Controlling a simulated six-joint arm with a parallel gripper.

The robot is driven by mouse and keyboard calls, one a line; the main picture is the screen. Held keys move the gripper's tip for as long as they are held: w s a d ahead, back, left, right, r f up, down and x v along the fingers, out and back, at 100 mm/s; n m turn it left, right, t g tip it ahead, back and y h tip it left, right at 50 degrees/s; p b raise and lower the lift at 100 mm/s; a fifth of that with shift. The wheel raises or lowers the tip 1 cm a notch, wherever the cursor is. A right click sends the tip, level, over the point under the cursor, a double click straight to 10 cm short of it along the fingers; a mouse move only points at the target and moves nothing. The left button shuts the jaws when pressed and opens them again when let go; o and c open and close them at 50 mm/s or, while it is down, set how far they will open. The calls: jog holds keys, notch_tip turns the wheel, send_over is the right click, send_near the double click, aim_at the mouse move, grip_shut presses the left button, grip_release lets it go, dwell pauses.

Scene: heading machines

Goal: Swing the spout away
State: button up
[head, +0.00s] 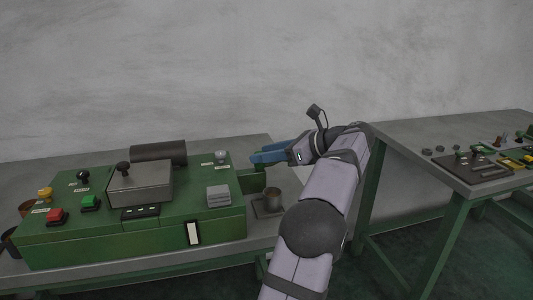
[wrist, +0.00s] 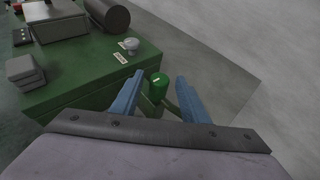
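A green spout (head: 250,182) sticks out from the right end of the green machine (head: 130,235), just above a small metal cup. In the wrist view, a green upright knob or post (wrist: 158,86) with a small pale mark on top stands beside the machine; it seems to belong to the spout. My gripper (head: 258,157) has blue fingers and hangs over the spout from the right. In the wrist view, my gripper (wrist: 160,78) is open, one finger on each side of the green post, with gaps showing. The lower part of the spout is partly hidden.
The metal cup (head: 271,199) stands on a small plate below the spout. The machine top carries a grey box (head: 140,184), a dark cylinder (head: 158,152), levers and buttons. The bench right of the post is bare. A second bench (head: 470,150) with small parts stands at right.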

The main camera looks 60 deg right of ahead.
jog(key=v, duration=0.7)
jog(key=shift+s+p, duration=0.2)
jog(key=shift+p, duration=0.15)
jog(key=shift+w+r, duration=0.1)
